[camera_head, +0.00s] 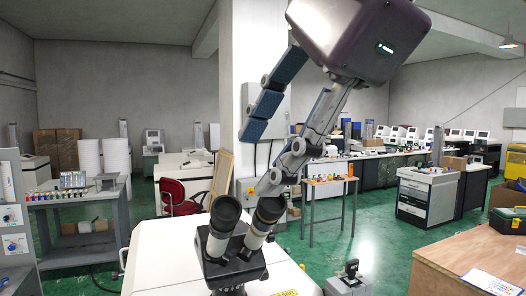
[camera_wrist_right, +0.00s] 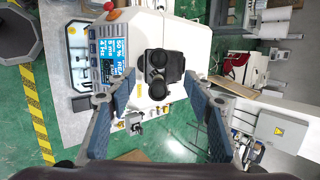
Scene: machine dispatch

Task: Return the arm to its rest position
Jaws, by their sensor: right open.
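My right gripper (camera_head: 262,155) hangs from the top of the head view, its fingers with blue pads spread apart and nothing between them. In the right wrist view, my right gripper (camera_wrist_right: 158,85) also shows open, one finger on each side. A black twin-eyepiece unit (camera_wrist_right: 160,72) appears between the fingers there, apart from them and farther off. In the head view the same eyepiece unit (camera_head: 235,250) stands upright on a white machine top (camera_head: 165,250), below the gripper. My left gripper is in neither view.
A grey bench (camera_head: 80,196) with small coloured items stands at left, by a red chair (camera_head: 180,197). A narrow table (camera_head: 330,183) and long equipment benches are behind. A wooden table (camera_head: 450,262) is at front right. Green floor (camera_head: 365,235) lies open between them.

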